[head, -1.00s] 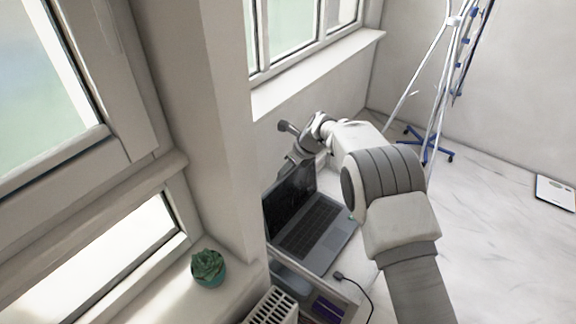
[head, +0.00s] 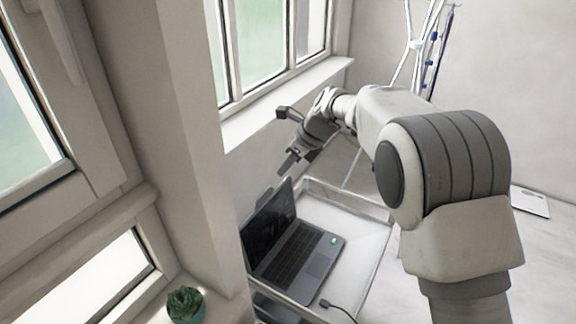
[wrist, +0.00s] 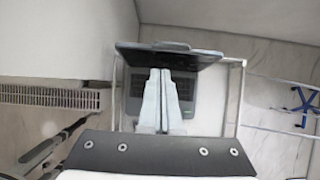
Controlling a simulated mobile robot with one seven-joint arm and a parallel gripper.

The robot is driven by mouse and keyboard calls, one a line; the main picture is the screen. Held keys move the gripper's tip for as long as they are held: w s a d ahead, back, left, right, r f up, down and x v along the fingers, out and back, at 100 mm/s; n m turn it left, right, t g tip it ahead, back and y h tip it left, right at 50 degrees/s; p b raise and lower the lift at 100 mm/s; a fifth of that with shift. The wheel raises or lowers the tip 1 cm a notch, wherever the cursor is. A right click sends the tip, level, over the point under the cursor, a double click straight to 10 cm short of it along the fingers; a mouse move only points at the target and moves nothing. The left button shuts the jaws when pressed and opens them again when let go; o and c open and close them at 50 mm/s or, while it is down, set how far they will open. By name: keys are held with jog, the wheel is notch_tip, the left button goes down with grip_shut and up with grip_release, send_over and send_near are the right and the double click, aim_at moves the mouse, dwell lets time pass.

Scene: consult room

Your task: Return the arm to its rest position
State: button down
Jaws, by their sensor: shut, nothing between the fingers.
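My gripper (head: 289,161) is shut and empty in the head view. It hangs above the far end of the open laptop (head: 307,256), apart from it as far as I can tell. My arm bends over from the right side of the picture. In the wrist view the closed fingers (wrist: 162,98) point toward the laptop (wrist: 204,85) and hide part of its keyboard.
The laptop stands on a cart with a raised rim (head: 345,195), with a cable (head: 337,307) beside it. A window sill (head: 285,100) runs behind, near my wrist. A potted succulent (head: 185,304) is at lower left. A radiator (wrist: 55,95) shows in the wrist view.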

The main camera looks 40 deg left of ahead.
jog(key=d+r+n+t+h, duration=0.1)
jog(key=d+r+n, duration=0.3)
jog(key=d, duration=0.6)
jog(key=d+r+n+t, duration=0.1)
jog(key=d+r, duration=0.5)
jog(key=d, duration=0.4)
jog(key=d+r+n+t+h, duration=0.1)
jog(key=d+r+n+t, duration=0.15)
jog(key=d+r, duration=0.6)
jog(key=s+d+f+n+t+h, duration=0.1)
jog(key=s+d+f+n+h, duration=0.1)
jog(key=s+d, duration=0.7)
jog(key=s+d+f+n+h, duration=0.2)
jog(key=s+d+f+n, duration=0.2)
jog(key=d, duration=1.2)
jog(key=s+n, duration=0.3)
jog(key=s, duration=0.2)
jog(key=shift+s+d+t, duration=0.15)
jog(key=shift+s+t, duration=0.15)
jog(key=shift+t, duration=0.05)
jog(key=shift+n, duration=0.25)
